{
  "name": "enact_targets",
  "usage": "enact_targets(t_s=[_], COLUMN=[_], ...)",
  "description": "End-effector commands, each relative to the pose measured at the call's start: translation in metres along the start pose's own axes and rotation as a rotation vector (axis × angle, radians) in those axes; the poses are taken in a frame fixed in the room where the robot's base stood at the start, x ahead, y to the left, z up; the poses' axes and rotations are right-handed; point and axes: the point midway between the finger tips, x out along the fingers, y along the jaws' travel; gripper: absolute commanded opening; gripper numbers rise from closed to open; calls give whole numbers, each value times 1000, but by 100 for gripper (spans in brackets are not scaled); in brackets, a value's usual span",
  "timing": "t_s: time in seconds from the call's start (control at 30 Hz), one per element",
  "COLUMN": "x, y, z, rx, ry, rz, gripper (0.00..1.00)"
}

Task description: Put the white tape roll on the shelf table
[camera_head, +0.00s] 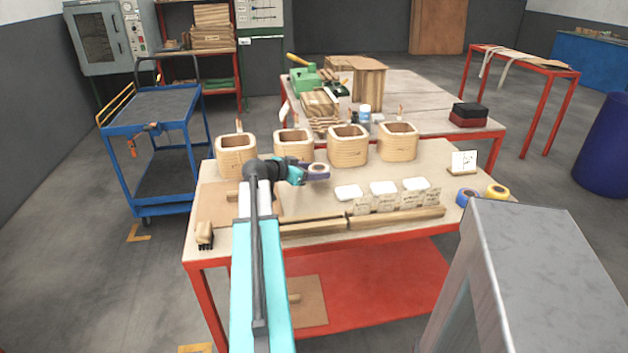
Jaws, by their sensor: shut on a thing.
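My gripper (316,173) is over the front workbench (240,205), near the row of wooden coils. It is shut on the white tape roll (318,167), a small pale ring showing between the dark purple jaws. The roll looks held just above the bench top, though the exact gap cannot be told. My arm hides part of the bench's left side. Which piece is the shelf table is unclear: the front workbench has a red lower shelf (390,290), and a red shelf unit (212,52) stands at the back left.
Several hollow wooden coils (348,150) stand behind my gripper. White pads (383,188) and small cards lie to its right. Blue (467,198) and yellow (497,192) tape rolls sit at the right edge. A blue cart (150,108) stands left; a narrow red table (530,62) stands back right.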

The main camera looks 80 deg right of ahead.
Motion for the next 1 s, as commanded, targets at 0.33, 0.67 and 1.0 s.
enact_targets(t_s=[0.33,0.67,1.0], x=[12,12,13], y=[0,0,0], z=[28,32,34], rx=[-1,-1,-1], ry=[0,1,0], rz=[1,-1,-1], gripper=[30,30,69])
